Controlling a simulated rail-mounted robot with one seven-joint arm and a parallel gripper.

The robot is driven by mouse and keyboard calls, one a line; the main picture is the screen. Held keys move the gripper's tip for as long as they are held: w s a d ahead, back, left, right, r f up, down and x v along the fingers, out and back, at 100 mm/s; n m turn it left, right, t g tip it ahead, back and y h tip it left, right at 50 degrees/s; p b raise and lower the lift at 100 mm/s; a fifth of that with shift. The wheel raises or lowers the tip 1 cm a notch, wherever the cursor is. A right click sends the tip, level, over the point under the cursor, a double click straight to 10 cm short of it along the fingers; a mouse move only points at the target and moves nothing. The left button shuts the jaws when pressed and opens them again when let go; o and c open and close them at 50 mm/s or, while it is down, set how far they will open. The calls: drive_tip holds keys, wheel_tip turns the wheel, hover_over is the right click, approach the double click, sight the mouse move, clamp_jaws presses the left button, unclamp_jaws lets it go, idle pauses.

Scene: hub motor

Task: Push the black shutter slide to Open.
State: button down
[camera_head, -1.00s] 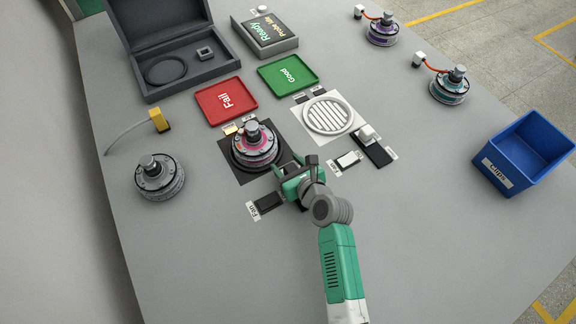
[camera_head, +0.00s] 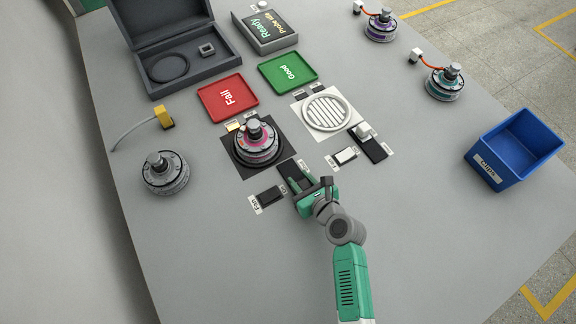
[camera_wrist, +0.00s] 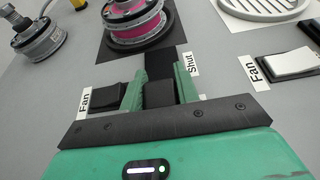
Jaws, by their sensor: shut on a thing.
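The black shutter slide (camera_wrist: 159,95) is a small black block between the green fingers of my gripper (camera_wrist: 160,88) in the wrist view. My gripper is shut on it. Its black track (camera_wrist: 160,64) runs from the slide towards the motor mat, with a "Shut" label (camera_wrist: 190,64) beside it on the right. In the head view my gripper (camera_head: 306,184) is at the near end of the track (camera_head: 287,170) and hides the slide. I see no readable "Open" label.
A pink-banded hub motor (camera_head: 257,143) sits on a black mat just beyond the track. A black Fan switch (camera_head: 271,193) is close on the left, and a white rocker switch (camera_head: 345,156) is to the right. A round vent grille (camera_head: 327,112) is behind.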

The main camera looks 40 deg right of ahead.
drive_tip(key=shift+r, duration=0.1)
drive_tip(key=c, duration=1)
unclamp_jaws()
drive_tip(key=shift+s, duration=0.15)
drive_tip(key=shift+c, duration=0.2)
drive_tip(key=shift+s, duration=0.1)
drive_tip(key=p+v, duration=0.2)
drive_tip(key=v, duration=0.5)
drive_tip(key=shift+s+a+r, duration=0.1)
drive_tip(key=shift+s, duration=0.2)
